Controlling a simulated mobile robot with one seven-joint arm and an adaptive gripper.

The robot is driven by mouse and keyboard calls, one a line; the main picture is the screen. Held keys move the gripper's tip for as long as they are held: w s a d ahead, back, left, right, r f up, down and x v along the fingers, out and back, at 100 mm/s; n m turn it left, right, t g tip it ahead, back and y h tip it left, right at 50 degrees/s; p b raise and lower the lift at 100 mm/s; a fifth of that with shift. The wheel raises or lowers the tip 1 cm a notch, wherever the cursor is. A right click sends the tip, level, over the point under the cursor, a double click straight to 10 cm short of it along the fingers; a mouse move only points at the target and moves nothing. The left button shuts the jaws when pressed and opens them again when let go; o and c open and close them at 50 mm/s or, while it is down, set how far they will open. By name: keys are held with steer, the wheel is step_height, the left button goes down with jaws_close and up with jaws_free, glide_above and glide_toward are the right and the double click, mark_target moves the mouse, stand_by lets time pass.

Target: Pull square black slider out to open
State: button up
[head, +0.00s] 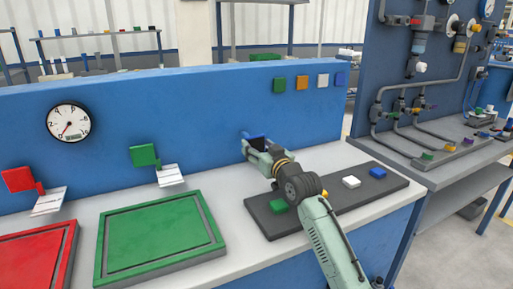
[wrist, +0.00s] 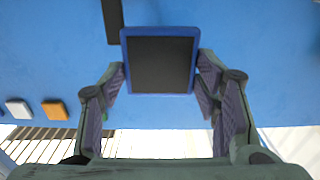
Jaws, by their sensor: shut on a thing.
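The square black slider (wrist: 160,65), with a blue rim, is in the upper middle of the wrist view, in front of the blue panel. My gripper (wrist: 161,72) has one finger against its left side and one against its right side, and is shut on it. In the head view my gripper (head: 256,145) is at the face of the blue panel (head: 210,110), above the white bench. There the slider is mostly hidden by my gripper.
A dark strip (wrist: 113,20) lies on the panel by the slider in the wrist view. A dark board (head: 330,200) with coloured blocks lies below my arm. A green tray (head: 160,240) and a red tray (head: 35,262) stand left. A gauge (head: 68,122) is on the panel.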

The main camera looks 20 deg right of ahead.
steer(key=o, duration=1.2)
steer(key=shift+f, duration=0.15)
steer(key=o, duration=0.3)
steer(key=shift+s, duration=0.2)
steer(key=shift+o, duration=1)
steer(key=s, duration=1.2)
steer(key=shift+d, duration=0.1)
